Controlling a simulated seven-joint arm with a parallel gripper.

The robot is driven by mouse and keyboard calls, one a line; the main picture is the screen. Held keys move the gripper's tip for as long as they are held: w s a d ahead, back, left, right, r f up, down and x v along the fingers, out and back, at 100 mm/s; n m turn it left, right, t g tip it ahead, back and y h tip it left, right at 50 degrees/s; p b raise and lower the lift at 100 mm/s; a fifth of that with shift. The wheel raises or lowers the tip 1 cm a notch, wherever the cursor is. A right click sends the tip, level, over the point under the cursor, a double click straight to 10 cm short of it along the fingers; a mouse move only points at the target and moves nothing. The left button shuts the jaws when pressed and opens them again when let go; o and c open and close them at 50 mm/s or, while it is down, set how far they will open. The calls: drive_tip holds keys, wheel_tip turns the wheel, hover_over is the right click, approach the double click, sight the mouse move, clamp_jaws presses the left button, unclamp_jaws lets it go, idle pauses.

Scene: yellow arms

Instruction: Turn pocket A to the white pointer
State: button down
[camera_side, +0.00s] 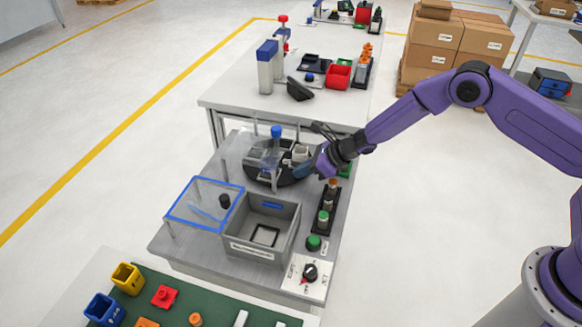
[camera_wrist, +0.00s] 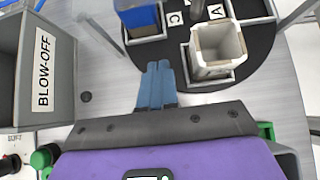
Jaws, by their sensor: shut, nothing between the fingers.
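The black turntable (camera_wrist: 264,45) lies flat on the grey table, and it also shows in the side view (camera_side: 254,174). In the wrist view, a label A (camera_wrist: 216,12) and a label C (camera_wrist: 175,18) stand near its middle. A square off-white cup (camera_wrist: 217,50) sits in a pocket below label A. I cannot make out the white pointer. My gripper (camera_wrist: 158,66) has its blue fingers together and empty, at the turntable's near edge beside the cup's pocket. In the side view my gripper (camera_side: 302,170) is at the turntable's right side.
A grey bin labelled BLOW-OFF (camera_wrist: 20,65) stands left of my gripper; it also shows in the side view (camera_side: 262,229). A clear box with a blue rim (camera_side: 181,211) stands beside it. A rack of bottles (camera_side: 326,207) and a green button (camera_side: 313,243) line the table's right edge.

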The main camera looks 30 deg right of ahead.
sight(277, 174)
drive_tip(key=shift+w+a+r, duration=0.1)
drive_tip(key=shift+w+a, duration=1.1)
drive_tip(key=shift+a, duration=0.1)
drive_tip(key=shift+a, duration=0.7)
drive_tip(key=shift+d, duration=0.1)
idle(0.3)
